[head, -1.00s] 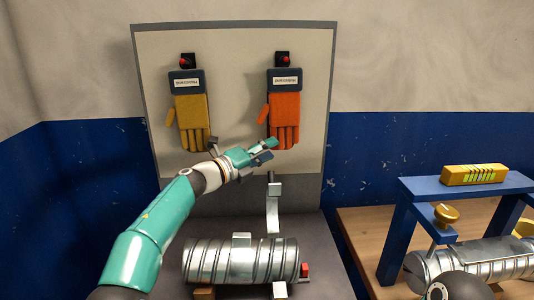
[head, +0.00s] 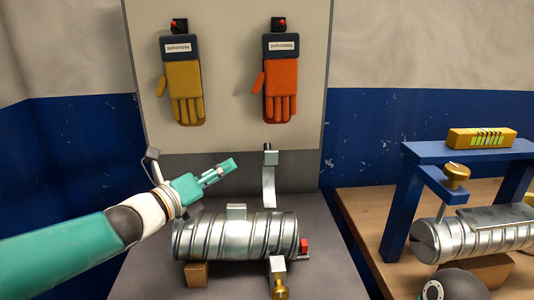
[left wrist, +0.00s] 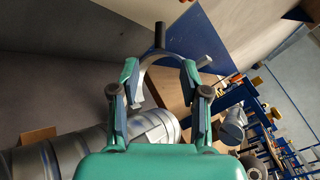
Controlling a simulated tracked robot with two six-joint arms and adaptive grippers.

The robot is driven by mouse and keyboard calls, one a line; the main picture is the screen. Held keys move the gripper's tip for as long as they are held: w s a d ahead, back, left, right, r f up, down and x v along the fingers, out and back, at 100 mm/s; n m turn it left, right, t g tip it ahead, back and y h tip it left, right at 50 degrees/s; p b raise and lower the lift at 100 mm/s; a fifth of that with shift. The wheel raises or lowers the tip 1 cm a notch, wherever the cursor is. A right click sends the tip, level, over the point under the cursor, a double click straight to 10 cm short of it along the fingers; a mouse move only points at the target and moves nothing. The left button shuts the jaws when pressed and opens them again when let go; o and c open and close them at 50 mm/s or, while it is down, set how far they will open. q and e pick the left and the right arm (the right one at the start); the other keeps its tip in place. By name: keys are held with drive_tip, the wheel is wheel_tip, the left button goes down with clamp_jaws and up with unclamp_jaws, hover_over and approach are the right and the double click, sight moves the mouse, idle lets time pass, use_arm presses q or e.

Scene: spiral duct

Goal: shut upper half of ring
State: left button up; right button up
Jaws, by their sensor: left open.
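The ring's upper half (head: 268,184) is a curved silver band with a block at its top end. It stands up, swung open, behind a ribbed metal duct (head: 222,238). A silver lug (head: 277,264) with a brass knob (head: 280,289) shows at the duct's front, toward its right end. My left gripper (head: 221,170) is open and empty, above the duct and left of the upper half, apart from it. In the left wrist view the upper half (left wrist: 152,68) arches beyond my open fingers (left wrist: 160,82). My right gripper is not in view.
A board behind holds a yellow glove (head: 185,88) and an orange glove (head: 281,88). A red block (head: 304,246) is at the duct's right end. At right, a blue frame (head: 455,152) stands over another duct (head: 485,232) on a wooden table.

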sight(267, 147)
use_arm(q)
drive_tip(key=p+x, duration=0.6)
drive_tip(key=x, duration=0.9)
drive_tip(key=shift+w+d, duration=0.1)
drive_tip(key=shift+d, duration=0.05)
drive_tip(key=shift+w+d+p, duration=0.35)
drive_tip(key=shift+w+d, duration=0.1)
drive_tip(key=shift+w, duration=0.1)
drive_tip(key=shift+f, duration=0.1)
clamp_jaws()
